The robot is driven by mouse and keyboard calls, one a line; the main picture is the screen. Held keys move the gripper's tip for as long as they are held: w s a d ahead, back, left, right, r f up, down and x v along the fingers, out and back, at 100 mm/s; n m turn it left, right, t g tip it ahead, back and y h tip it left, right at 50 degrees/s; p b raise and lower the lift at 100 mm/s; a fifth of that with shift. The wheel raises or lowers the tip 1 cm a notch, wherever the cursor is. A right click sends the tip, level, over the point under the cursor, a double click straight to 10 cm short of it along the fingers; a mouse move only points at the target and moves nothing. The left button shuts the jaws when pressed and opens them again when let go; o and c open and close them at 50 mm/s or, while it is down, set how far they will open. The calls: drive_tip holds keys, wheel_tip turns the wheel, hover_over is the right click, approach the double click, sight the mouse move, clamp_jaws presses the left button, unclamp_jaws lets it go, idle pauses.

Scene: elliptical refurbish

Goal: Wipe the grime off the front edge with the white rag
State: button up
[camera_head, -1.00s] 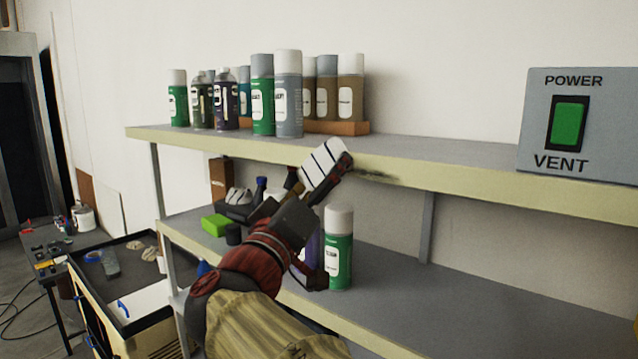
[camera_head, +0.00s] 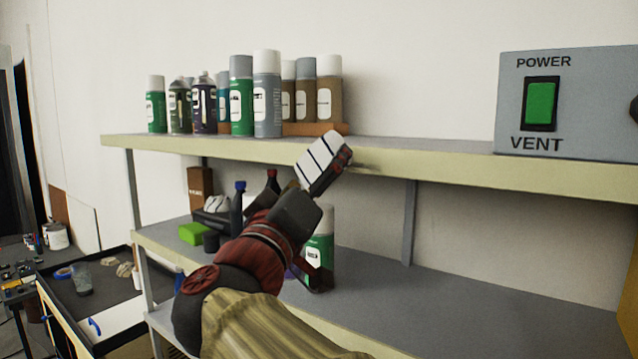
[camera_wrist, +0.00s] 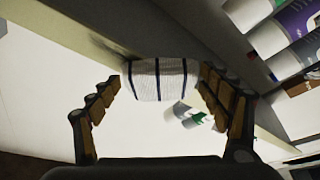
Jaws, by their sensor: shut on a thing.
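The white rag (camera_head: 322,162) has dark stripes and is held in my gripper (camera_head: 325,176), at the front edge of the upper shelf (camera_head: 450,175). In the wrist view the rag (camera_wrist: 158,80) sits between the two fingers of my gripper (camera_wrist: 165,88), against or very close to the pale edge (camera_wrist: 75,30); I cannot tell if it touches. A dark smear of grime (camera_head: 366,168) shows on the front edge just right of the rag. The grime also shows in the wrist view (camera_wrist: 108,46), to the upper left of the rag. The rag may hide part of it.
Spray cans (camera_head: 266,95) stand in a group on the upper shelf, left of centre. A green can (camera_head: 321,245) stands on the lower shelf close behind my arm. A power box (camera_head: 565,105) with a green switch is at right. The front edge right of the grime is clear.

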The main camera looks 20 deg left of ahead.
sight(382, 171)
drive_tip(key=d+b, duration=0.2)
drive_tip(key=b, duration=0.1)
drive_tip(key=s+d+b, duration=0.1)
drive_tip(key=d+b, duration=0.2)
drive_tip(key=shift+s+d+f, duration=0.1)
drive_tip(key=shift+s+d, duration=0.1)
drive_tip(key=shift+d, duration=0.1)
drive_tip(key=shift+s+d+b, duration=0.2)
drive_tip(key=shift+d+b, duration=0.45)
drive_tip(key=shift+d, duration=0.1)
drive_tip(key=shift+s+d+b, duration=0.25)
drive_tip(key=shift+d+b, duration=0.45)
drive_tip(key=shift+s+d+b, duration=0.2)
drive_tip(key=shift+d+b, duration=0.45)
drive_tip(key=shift+d, duration=0.1)
drive_tip(key=shift+b, duration=0.5)
drive_tip(key=shift+a, duration=0.1)
